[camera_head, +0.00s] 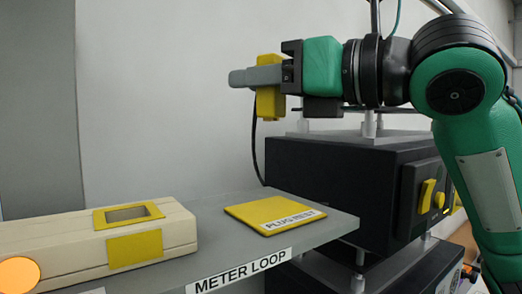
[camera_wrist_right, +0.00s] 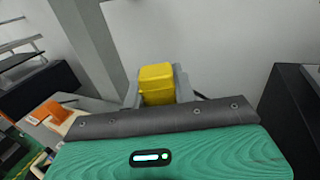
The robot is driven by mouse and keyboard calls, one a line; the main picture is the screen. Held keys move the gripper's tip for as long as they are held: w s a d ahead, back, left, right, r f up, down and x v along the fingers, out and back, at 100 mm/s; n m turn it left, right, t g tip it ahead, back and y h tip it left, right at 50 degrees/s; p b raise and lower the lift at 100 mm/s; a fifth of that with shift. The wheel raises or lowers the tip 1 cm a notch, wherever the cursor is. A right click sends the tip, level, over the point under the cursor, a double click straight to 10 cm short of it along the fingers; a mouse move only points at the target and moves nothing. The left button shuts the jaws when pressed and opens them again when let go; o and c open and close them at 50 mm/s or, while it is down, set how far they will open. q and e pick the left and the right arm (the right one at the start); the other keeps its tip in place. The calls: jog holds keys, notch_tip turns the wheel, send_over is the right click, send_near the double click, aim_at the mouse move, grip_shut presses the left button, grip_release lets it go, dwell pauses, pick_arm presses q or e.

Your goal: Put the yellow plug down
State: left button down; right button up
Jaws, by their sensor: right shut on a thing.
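The yellow plug (camera_head: 270,101) is held in my right gripper (camera_head: 262,76), above the grey shelf. A black cable hangs from the plug. In the right wrist view the yellow plug (camera_wrist_right: 157,84) shows between the grey fingers of my right gripper (camera_wrist_right: 156,88). The yellow plug rest pad (camera_head: 272,214), labelled "PLUG REST", lies flat on the shelf below the plug, with a clear gap between them. My left gripper is not in view.
A cream box (camera_head: 70,248) with a yellow-framed opening (camera_head: 128,214) and an orange round part stands at the shelf's left. The grey shelf (camera_head: 212,218) is labelled "METER LOOP". A dark unit (camera_head: 330,170) with yellow switches stands behind and right of the pad.

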notch_tip(320, 180, down, 6)
jog(key=shift+s+d+r+p, duration=0.15)
jog(key=shift+r+p, duration=0.1)
jog(key=shift+p, duration=0.5)
jog(key=shift+f, duration=0.75)
jog(key=shift+f+p, duration=0.7)
jog(key=shift+f, duration=1)
jog(key=shift+f, duration=0.1)
jog(key=o, duration=1)
